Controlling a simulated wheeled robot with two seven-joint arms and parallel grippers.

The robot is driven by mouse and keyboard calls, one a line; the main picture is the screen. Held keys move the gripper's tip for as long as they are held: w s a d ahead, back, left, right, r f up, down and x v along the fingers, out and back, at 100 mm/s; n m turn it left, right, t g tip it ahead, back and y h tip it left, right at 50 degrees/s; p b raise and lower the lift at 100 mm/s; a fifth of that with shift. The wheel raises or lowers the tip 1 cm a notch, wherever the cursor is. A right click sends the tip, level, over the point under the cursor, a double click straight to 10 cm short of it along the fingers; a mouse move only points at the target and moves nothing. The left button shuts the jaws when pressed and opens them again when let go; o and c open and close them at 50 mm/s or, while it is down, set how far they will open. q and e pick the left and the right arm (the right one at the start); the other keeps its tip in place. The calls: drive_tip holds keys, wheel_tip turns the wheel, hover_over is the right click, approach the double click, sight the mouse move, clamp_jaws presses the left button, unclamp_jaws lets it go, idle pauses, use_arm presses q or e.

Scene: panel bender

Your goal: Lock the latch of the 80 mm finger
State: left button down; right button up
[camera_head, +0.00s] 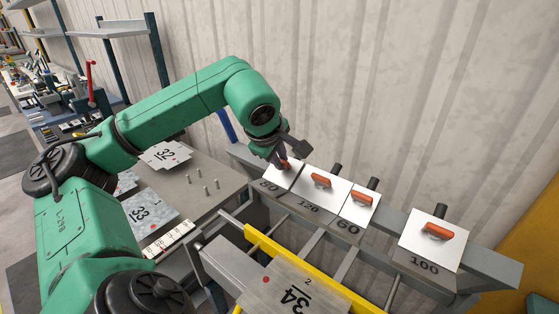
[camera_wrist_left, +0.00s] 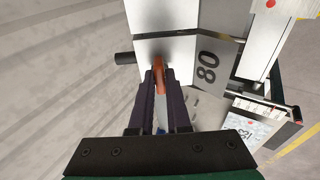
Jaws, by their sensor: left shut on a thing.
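The 80 finger (camera_head: 269,185) is the leftmost of the row on the rail in the head view, its number on the front face. In the left wrist view the 80 finger (camera_wrist_left: 208,66) shows its number sideways. Its orange latch handle (camera_wrist_left: 159,70) sticks out from between my gripper's fingertips; in the head view only a bit of the latch (camera_head: 285,165) shows. My left gripper (camera_head: 284,158) is shut on this latch; it also fills the lower middle of the left wrist view (camera_wrist_left: 158,82). My right gripper is in neither view.
The 120 finger (camera_head: 310,206), 60 finger (camera_head: 349,227) and 100 finger (camera_head: 424,265) stand to the right, each with an orange latch. A yellow bar (camera_head: 300,266) and a plate marked 34 (camera_head: 288,292) lie in front. A table with pegs (camera_head: 207,205) is left of the rail; a corrugated wall is behind.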

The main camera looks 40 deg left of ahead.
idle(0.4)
use_arm(q)
drive_tip(key=c, duration=0.9)
unclamp_jaws()
drive_tip(key=p+v, duration=0.2)
drive_tip(key=v, duration=1.2)
drive_tip(key=shift+s+d+r, duration=0.15)
drive_tip(key=shift+s, duration=0.05)
